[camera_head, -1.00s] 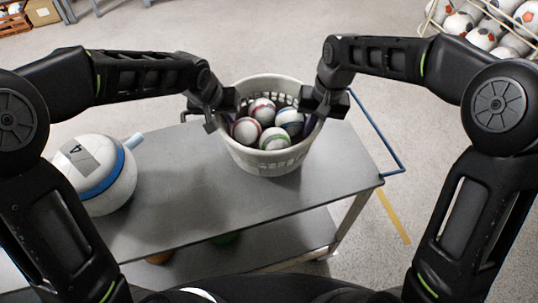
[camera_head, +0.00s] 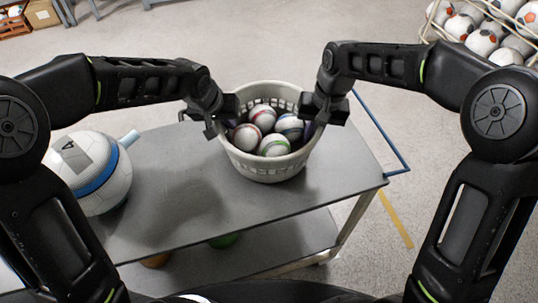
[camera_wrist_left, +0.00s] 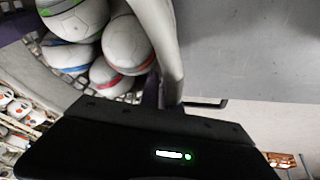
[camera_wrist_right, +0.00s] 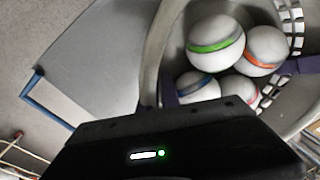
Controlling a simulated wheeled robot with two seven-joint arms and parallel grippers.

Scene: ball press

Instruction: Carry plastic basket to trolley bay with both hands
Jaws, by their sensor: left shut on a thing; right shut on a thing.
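The plastic basket (camera_head: 268,168) is light grey with a slotted wall and holds several white balls with coloured stripes (camera_head: 274,144). It is upright over the far right part of the grey trolley top (camera_head: 170,215); I cannot tell whether its base touches the top. My left gripper (camera_head: 228,107) is shut on the basket's left rim, which also shows in the left wrist view (camera_wrist_left: 165,45). My right gripper (camera_head: 310,108) is shut on the right rim, seen in the right wrist view too (camera_wrist_right: 155,60). The fingertips are partly hidden by the rim and gripper bodies.
A large white ball-shaped thing with a blue band (camera_head: 95,180) sits on the trolley's left part. A blue handle (camera_head: 382,135) sticks out at the trolley's right end. A rack of footballs (camera_head: 490,30) stands at the back right. A lower shelf (camera_head: 290,240) shows below.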

